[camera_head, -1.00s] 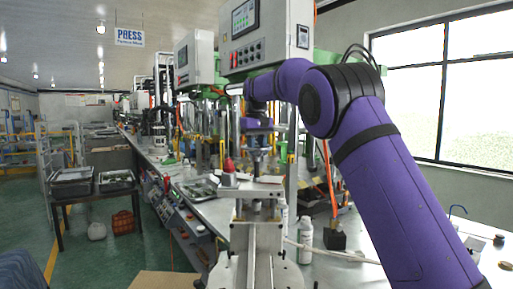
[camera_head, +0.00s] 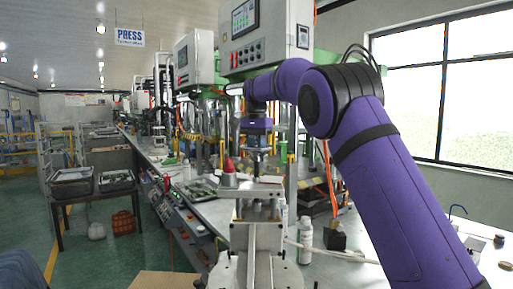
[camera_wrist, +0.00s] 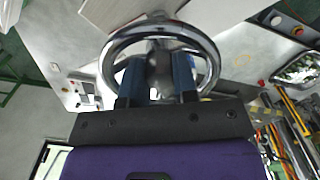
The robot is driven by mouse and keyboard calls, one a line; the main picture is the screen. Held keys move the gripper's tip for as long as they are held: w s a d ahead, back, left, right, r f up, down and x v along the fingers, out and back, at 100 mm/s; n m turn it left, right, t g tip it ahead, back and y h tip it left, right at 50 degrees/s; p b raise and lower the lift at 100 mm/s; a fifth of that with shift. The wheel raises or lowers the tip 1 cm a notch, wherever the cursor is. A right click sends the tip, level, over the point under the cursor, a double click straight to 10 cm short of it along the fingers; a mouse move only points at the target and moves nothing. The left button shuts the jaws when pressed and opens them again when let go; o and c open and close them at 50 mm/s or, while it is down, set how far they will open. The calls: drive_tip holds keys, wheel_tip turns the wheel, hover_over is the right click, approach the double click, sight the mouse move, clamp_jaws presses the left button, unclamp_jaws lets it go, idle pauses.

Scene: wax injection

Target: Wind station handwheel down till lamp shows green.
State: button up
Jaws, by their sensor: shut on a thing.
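The station (camera_head: 250,212) is a metal press with a flat top plate, standing in front of me in the head view. A red dome lamp (camera_head: 228,166) sits on its left top side; no green shows on it. The chrome handwheel (camera_wrist: 108,62) fills the middle of the wrist view, its dark hub inside the ring. My gripper (camera_wrist: 158,78) has its two blue fingers shut on the handwheel, one on each side of the hub. In the head view my gripper (camera_head: 258,152) points down above the station, and the wheel is small and partly hidden there.
A long workbench (camera_head: 215,212) runs back on the left with a tray (camera_head: 200,190) on it. A white bottle (camera_head: 305,240) and a black block (camera_head: 334,239) stand right of the station. Control boxes (camera_head: 265,32) hang above.

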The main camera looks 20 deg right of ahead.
drive_tip(key=m, duration=0.4)
drive_tip(key=shift+m, duration=0.3)
drive_tip(key=m, duration=0.4)
drive_tip(key=shift+m, duration=0.3)
drive_tip(key=m, duration=0.4)
drive_tip(key=shift+m, duration=1.9)
drive_tip(key=o, duration=0.7)
drive_tip(key=shift+c, duration=0.2)
drive_tip(key=shift+r, duration=0.1)
